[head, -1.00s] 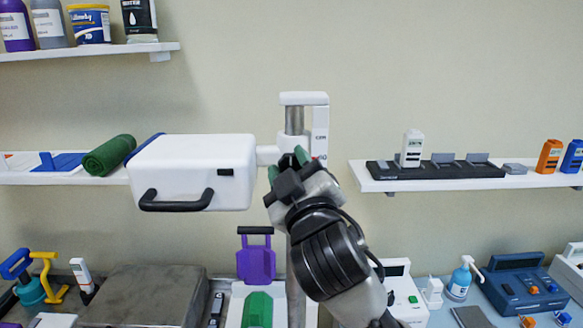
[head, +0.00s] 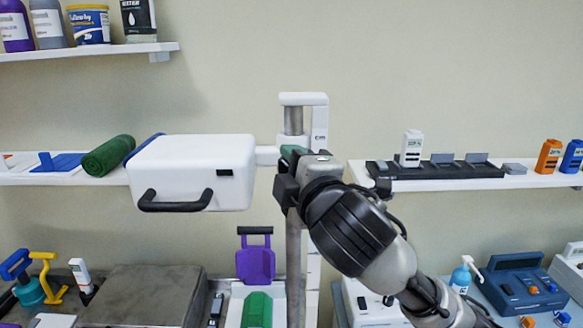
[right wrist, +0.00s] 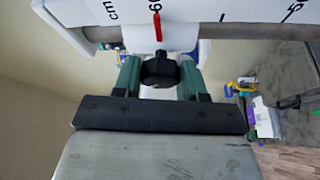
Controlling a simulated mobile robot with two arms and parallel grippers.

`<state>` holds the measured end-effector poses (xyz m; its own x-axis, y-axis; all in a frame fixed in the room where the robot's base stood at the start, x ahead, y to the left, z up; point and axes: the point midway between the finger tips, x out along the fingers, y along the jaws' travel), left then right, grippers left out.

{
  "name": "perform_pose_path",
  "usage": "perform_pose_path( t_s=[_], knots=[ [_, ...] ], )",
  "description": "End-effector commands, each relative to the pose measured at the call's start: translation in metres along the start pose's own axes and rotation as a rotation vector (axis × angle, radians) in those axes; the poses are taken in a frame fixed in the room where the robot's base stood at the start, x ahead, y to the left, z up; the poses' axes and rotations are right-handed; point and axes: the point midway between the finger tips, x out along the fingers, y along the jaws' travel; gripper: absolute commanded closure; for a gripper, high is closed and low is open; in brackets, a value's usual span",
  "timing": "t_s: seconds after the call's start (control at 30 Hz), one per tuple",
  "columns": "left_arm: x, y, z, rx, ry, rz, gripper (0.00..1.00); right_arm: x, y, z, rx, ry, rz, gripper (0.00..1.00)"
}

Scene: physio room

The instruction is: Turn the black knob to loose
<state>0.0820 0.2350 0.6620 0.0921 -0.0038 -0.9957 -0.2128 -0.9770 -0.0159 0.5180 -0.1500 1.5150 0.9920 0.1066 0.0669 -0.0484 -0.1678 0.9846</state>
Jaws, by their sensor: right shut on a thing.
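The black knob (right wrist: 160,70) shows in the right wrist view, below a red pointer (right wrist: 157,27) and a scale marked in cm (right wrist: 200,10). My right gripper (right wrist: 160,78) has its green fingers on either side of the knob and is shut on it. In the head view my right gripper (head: 291,154) is at the upright post (head: 294,120), just right of the white box head (head: 200,165) with its black handle. The knob is hidden there behind the gripper. My left gripper is not in view.
A wall shelf (head: 545,181) with a black charging dock (head: 450,171) is right of my arm. A left shelf holds a green roll (head: 108,155). Below are a grey metal box (head: 145,295), a purple handled item (head: 256,264) and several devices.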

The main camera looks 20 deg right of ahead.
Motion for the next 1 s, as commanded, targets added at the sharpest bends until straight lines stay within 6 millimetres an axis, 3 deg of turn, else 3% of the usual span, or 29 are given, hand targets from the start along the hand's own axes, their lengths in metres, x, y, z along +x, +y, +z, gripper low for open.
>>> perform_pose_path(
  t_s=[1.0],
  knots=[
    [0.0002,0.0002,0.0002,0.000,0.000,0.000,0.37,0.0002,0.0012,-0.0010,-0.894,0.000,-0.371,0.82]
  ],
)
